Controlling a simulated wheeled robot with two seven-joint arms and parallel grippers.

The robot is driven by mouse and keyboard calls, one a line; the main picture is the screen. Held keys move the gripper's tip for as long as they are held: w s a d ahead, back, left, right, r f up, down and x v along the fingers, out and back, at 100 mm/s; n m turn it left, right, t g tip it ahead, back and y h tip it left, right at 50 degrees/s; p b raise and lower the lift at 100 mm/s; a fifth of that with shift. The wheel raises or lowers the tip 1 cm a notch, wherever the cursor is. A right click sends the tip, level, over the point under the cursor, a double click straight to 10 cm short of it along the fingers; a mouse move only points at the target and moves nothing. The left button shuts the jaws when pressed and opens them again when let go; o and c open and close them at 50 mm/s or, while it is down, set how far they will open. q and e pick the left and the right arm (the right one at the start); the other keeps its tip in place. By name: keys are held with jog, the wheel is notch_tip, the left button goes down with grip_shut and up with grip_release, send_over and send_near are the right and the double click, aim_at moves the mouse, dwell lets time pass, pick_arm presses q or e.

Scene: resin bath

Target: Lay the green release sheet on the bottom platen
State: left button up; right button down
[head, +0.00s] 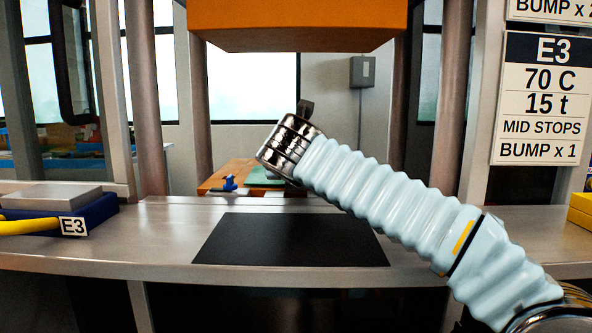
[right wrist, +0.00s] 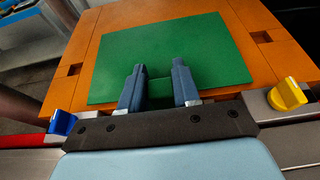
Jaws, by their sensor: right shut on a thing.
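The green release sheet (right wrist: 175,50) is flat over the orange bottom platen (right wrist: 68,87) in the right wrist view, with orange showing around it. I cannot tell whether the sheet touches the platen. My right gripper (right wrist: 159,70) is shut on a small green tab at the sheet's near edge. In the head view the green sheet (head: 262,176) shows partly, low inside the press over the bottom platen (head: 222,171). My right arm hides the rest, and its fingers are hidden there. My left gripper is not in view.
The orange upper block (head: 300,22) hangs above, between steel columns (head: 146,95). A blue knob (right wrist: 62,123) and a yellow knob (right wrist: 287,95) flank the platen's near edge. A black mat (head: 285,240) lies on the steel bench. A blue block (head: 98,213) labelled E3 stands left.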

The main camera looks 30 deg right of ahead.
jog(key=shift+f, duration=0.45)
dwell(0.9)
jog(key=c, duration=0.7)
grip_release()
jog(key=shift+c, duration=0.2)
jog(key=shift+s, duration=0.1)
jog(key=v, duration=1.2)
jog(key=shift+s+a+r, duration=0.2)
jog(key=shift+s+a, duration=0.05)
jog(key=shift+s+a+r, duration=0.15)
jog(key=shift+s+a, duration=0.05)
jog(key=shift+s, duration=0.2)
